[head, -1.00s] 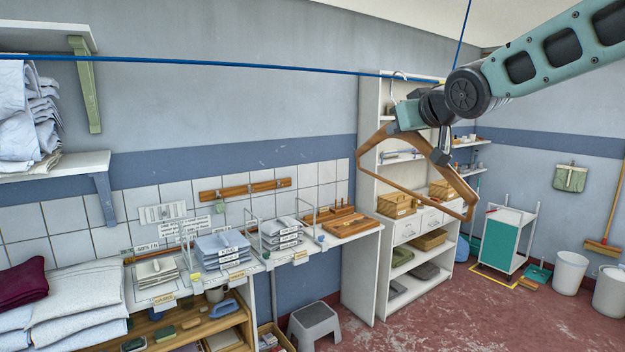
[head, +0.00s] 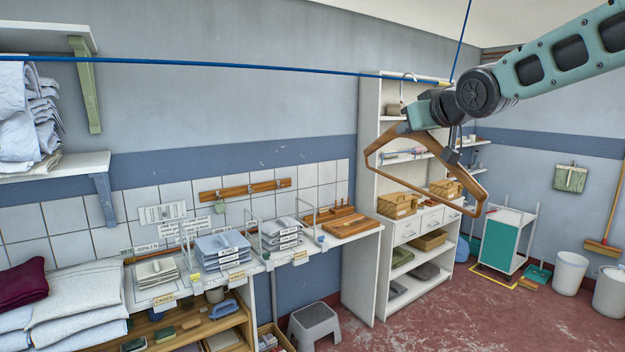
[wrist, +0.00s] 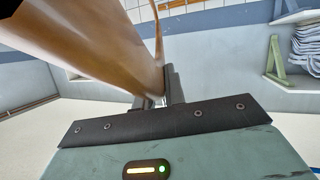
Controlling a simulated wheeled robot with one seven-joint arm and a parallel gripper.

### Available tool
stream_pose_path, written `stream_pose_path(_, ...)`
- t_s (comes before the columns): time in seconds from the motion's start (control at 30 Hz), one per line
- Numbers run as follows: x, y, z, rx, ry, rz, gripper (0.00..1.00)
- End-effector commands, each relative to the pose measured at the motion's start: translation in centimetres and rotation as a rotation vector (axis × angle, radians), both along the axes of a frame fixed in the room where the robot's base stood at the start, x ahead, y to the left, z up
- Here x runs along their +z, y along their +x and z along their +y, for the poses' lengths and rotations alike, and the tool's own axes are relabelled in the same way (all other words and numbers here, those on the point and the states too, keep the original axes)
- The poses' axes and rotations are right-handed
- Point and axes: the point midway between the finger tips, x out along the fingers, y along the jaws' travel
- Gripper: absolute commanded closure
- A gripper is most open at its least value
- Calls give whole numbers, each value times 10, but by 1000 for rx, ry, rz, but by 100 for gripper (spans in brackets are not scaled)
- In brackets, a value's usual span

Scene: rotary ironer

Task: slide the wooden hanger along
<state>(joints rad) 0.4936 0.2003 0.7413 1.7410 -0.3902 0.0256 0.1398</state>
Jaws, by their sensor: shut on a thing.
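The wooden hanger (head: 473,181) hangs from the blue line (head: 240,66) by its metal hook (head: 409,77), near the line's right end. It is tilted, its right side lower in the head view. My gripper (head: 408,125) is at the hanger's upper part, below the hook; its fingers are mostly hidden there. In the wrist view the hanger's brown wood (wrist: 95,40) fills the upper left, and my gripper (wrist: 160,88) is shut on it.
A white shelf unit (head: 368,100) with baskets stands behind the hanger. A counter with folded linen (head: 222,250) runs along the wall at the left. A grey stool (head: 314,322) is on the floor. The air around the hanger looks clear.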

Motion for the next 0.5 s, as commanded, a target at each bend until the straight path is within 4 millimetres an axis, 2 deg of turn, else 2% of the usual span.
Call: stream_pose_path(0.5, 1, 17, -26, -2, 3, 0, 100)
